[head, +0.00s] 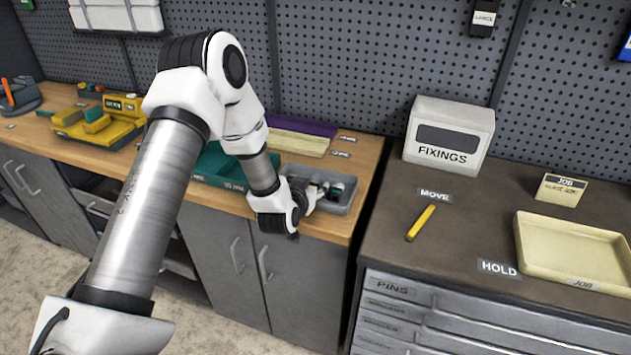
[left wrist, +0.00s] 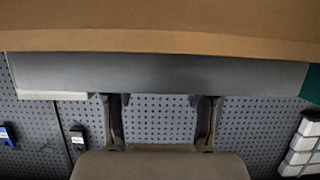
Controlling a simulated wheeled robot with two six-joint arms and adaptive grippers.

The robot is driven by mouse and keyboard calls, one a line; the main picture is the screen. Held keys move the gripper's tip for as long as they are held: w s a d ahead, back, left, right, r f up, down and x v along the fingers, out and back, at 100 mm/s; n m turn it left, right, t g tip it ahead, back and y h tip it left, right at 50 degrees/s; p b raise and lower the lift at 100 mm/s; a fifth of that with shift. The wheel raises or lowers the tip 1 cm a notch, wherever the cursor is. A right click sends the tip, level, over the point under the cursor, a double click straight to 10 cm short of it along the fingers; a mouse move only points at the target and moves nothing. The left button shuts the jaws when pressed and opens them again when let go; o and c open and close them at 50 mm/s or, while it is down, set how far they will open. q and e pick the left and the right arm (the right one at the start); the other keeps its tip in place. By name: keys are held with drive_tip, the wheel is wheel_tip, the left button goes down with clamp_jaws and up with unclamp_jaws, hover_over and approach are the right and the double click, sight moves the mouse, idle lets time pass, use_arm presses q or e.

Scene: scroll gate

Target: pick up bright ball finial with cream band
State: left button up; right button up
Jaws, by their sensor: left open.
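A grey tray (head: 346,209) sits near the right end of the wooden bench. Small dark and pale items (head: 336,191) lie in it, partly hidden by my gripper and too small to name, so I cannot make out the bright ball finial with its cream band. My left gripper (head: 318,190) is at the tray's left part, over or just inside it. In the left wrist view my left gripper (left wrist: 161,122) is open, two dark fingers apart with nothing between them. A grey wall (left wrist: 160,76), seemingly the tray's, crosses that view.
A teal tray (head: 216,167) stands left of the grey one, a yellow fixture (head: 100,122) further left. Right, on the dark bench, are a FIXINGS box (head: 447,135), a yellow stick (head: 421,222) and a cream tray (head: 575,247). A pegboard wall (head: 370,60) stands behind.

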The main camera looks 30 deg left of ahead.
use_arm(q)
clamp_jaws()
drive_tip(key=shift+r, duration=0.1)
